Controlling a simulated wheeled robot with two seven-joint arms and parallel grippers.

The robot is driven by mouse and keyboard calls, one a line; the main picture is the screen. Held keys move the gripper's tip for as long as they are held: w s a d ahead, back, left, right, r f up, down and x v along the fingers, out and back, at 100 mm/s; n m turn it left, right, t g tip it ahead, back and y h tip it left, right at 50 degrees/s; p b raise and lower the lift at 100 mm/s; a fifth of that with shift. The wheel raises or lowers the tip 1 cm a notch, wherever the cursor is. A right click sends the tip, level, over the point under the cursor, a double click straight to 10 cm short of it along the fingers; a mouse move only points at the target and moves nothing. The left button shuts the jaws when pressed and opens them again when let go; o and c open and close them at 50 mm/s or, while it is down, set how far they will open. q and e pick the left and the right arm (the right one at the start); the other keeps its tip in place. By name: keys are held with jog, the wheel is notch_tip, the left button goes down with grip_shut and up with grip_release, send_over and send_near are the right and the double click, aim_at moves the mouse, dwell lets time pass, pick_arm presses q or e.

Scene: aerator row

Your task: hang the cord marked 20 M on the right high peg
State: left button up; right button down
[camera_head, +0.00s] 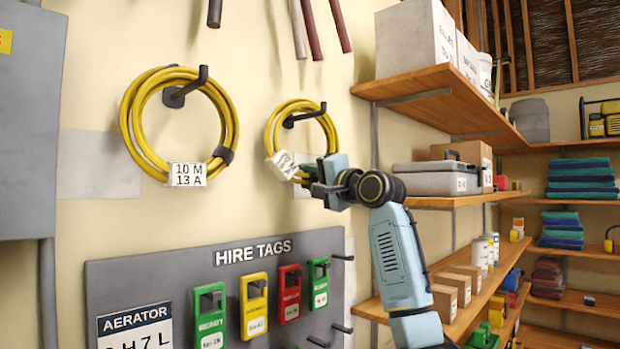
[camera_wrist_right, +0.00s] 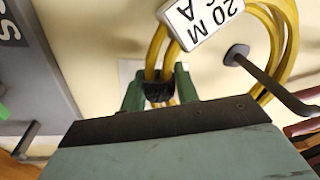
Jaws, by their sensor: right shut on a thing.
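A yellow coiled cord (camera_head: 332,130) is around the right high peg (camera_head: 304,116), a dark hook on the cream wall. Its white tag reads 20 M in the right wrist view (camera_wrist_right: 203,18); in the head view the tag is tilted and hard to read. My right gripper (camera_head: 320,180) is shut on the lower part of the coil, at a dark wrap (camera_wrist_right: 158,90) between its green fingers. The peg also shows in the right wrist view (camera_wrist_right: 268,78), inside the loop. I cannot tell whether the coil's top rests on the peg. My left gripper is not in view.
Another yellow cord (camera_head: 137,125), tagged 10 M 13 A, hangs on the left high peg (camera_head: 186,92). Below is a grey hire tags board (camera_head: 150,275) with several coloured tags and pegs. Wooden shelves (camera_head: 430,98) with boxes stand close right of my right arm.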

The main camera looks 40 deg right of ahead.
jog(key=shift+s+r, duration=0.1)
jog(key=shift+r, duration=0.05)
jog(key=c, duration=1)
grip_release()
jog(key=shift+o, duration=0.2)
jog(key=shift+f, duration=0.2)
jog(key=s+f+b, duration=0.1)
jog(key=s+b, duration=0.3)
jog(key=s, duration=0.9)
jog(key=shift+d+f, duration=0.15)
jog(key=shift+f, duration=0.25)
